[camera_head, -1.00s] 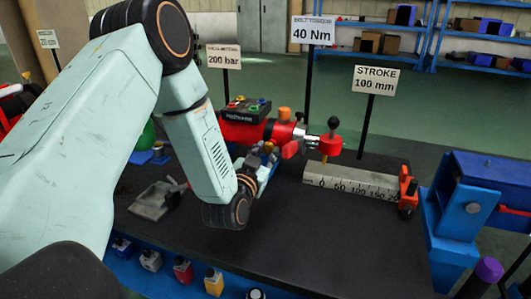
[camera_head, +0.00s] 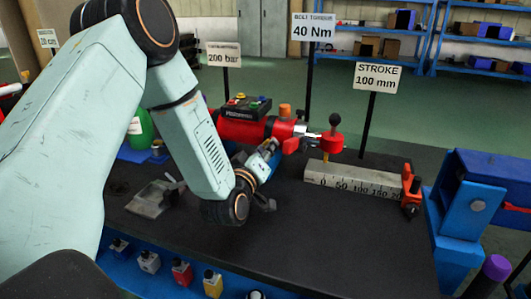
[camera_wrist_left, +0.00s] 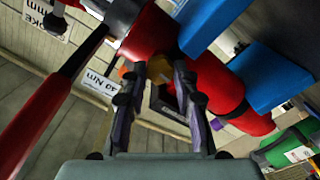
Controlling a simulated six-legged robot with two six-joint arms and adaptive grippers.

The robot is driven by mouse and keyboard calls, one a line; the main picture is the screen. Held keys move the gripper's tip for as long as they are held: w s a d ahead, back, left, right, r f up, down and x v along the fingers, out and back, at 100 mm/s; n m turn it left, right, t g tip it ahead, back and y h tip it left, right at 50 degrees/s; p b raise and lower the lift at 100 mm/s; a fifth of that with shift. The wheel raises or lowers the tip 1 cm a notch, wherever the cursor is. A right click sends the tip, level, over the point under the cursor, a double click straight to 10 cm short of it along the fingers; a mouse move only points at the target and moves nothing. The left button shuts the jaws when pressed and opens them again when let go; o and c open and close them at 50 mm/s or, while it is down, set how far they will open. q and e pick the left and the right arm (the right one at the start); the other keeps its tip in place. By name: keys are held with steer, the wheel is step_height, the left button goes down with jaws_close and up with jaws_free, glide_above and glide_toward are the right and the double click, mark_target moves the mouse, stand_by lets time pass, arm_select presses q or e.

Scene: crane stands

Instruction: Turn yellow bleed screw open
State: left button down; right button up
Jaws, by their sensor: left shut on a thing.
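The red hydraulic cylinder (camera_head: 238,131) lies across the back of the dark bench, and its red body fills much of the left wrist view (camera_wrist_left: 222,88). My left gripper (camera_head: 272,147) is at the front of its right part. In the left wrist view my gripper's fingers (camera_wrist_left: 158,70) close around a small yellow-orange piece, the bleed screw (camera_wrist_left: 158,66), against the red body. The fingers hide most of the screw, so its turn angle cannot be told. My right gripper is not in view.
A black box with coloured buttons (camera_head: 247,107) sits above the cylinder. An orange knob (camera_head: 284,110) and a red block with a black ball (camera_head: 330,140) are at its right. A grey stroke scale (camera_head: 355,180) and blue vise (camera_head: 480,200) stand further right.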

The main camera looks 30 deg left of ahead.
arm_select(q)
steer(key=shift+n, duration=0.8)
steer(key=shift+b, duration=0.3)
steer(key=c, duration=1)
jaws_free()
steer(key=shift+s, duration=0.1)
steer(key=v, duration=1.2)
